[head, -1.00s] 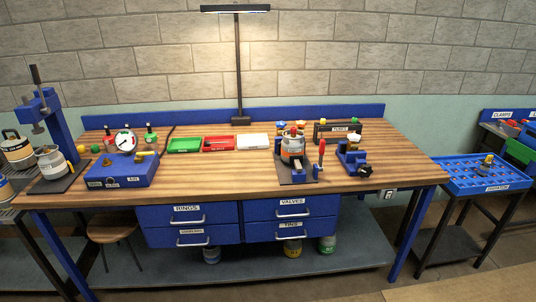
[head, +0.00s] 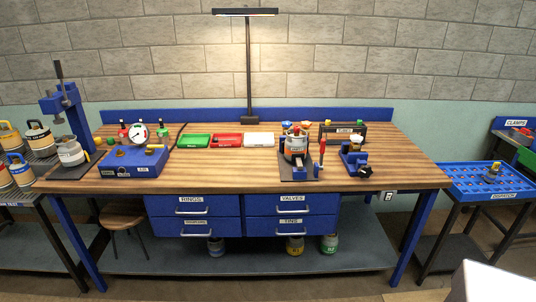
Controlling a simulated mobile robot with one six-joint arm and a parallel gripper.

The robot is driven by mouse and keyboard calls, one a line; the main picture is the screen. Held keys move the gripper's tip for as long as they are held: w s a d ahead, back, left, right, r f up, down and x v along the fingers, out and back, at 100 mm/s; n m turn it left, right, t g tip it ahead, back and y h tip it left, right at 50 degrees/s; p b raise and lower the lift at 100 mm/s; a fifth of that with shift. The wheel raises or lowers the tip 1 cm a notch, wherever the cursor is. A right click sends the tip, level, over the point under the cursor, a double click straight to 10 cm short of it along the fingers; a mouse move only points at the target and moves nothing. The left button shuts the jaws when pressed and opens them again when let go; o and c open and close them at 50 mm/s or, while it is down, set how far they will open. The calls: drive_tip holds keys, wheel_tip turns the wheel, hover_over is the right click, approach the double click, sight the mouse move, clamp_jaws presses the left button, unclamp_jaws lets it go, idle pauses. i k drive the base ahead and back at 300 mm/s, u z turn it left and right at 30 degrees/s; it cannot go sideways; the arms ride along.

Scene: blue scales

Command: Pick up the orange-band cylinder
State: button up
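A grey-white cylinder with an orange-red band (head: 297,143) stands upright in a dark fixture right of centre on the wooden workbench (head: 225,178). It has a small red and white top. Its label is too small to read. At the far left edge, a partly cut-off cylinder (head: 4,179) also shows a reddish or orange tint, too small to be sure of.
Cylinders with yellow, black and blue tops (head: 21,172) stand on a rack at the left. A blue press (head: 66,113) and gauge box (head: 134,162) occupy the bench's left. A blue tray table (head: 490,183) stands right. The bench front is mostly clear.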

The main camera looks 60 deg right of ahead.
sight(294, 142)
drive_tip(key=u, duration=0.4)
drive_tip(key=k, duration=0.3)
drive_tip(key=u, duration=2.3)
drive_tip(key=k, duration=2.35)
drive_tip(key=z, duration=0.2)
drive_tip(key=i, duration=0.1)
drive_tip(key=z, duration=0.45)
